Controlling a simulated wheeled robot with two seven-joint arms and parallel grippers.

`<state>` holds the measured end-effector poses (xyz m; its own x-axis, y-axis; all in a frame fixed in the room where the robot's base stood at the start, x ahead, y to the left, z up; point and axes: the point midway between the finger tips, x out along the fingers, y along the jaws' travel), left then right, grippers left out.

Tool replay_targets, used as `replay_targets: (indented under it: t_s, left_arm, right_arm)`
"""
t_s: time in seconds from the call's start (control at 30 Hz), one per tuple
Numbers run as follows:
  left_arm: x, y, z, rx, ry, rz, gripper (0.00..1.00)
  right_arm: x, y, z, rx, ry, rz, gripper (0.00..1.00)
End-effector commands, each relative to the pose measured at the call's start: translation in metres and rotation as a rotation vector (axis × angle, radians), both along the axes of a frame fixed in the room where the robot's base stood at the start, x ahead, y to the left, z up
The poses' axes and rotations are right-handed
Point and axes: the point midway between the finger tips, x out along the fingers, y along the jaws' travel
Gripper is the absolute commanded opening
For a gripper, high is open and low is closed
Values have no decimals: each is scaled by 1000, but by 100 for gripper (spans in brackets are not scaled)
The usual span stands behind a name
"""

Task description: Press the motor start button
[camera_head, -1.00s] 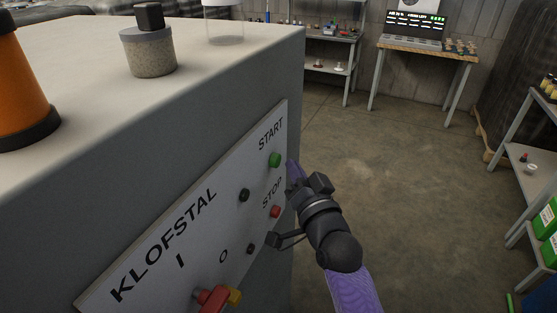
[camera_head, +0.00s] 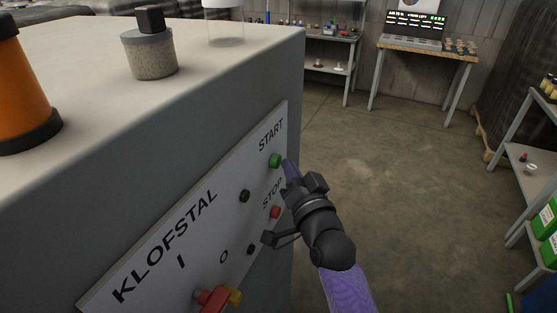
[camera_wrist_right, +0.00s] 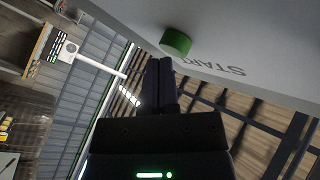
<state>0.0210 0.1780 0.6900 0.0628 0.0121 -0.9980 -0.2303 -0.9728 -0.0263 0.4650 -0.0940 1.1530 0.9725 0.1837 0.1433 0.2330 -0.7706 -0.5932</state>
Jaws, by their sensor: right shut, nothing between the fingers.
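The green START button (camera_head: 275,160) sits near the upper right of the white panel (camera_head: 150,262) on the grey cabinet. It also shows in the right wrist view (camera_wrist_right: 175,42), just past my fingertips. My right gripper (camera_head: 288,166) is shut and empty, its fingertips close to the button's right side in the head view. I cannot tell whether they touch it. In the right wrist view the shut fingers (camera_wrist_right: 160,62) point toward the button's lower left. My left gripper is not in view.
Below START are a red STOP button (camera_head: 275,211), black knobs (camera_head: 244,196) and a red and yellow switch (camera_head: 216,298). The floor to the right is clear.

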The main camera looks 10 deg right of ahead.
Motion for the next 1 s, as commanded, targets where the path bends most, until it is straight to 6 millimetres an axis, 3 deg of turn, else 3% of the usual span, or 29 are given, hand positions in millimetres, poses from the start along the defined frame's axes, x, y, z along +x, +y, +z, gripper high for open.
replay_targets:
  t_s: [1.0]
  left_arm:
    - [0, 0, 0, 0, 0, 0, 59]
  right_arm:
    - [5, 8, 0, 2, 0, 0, 0]
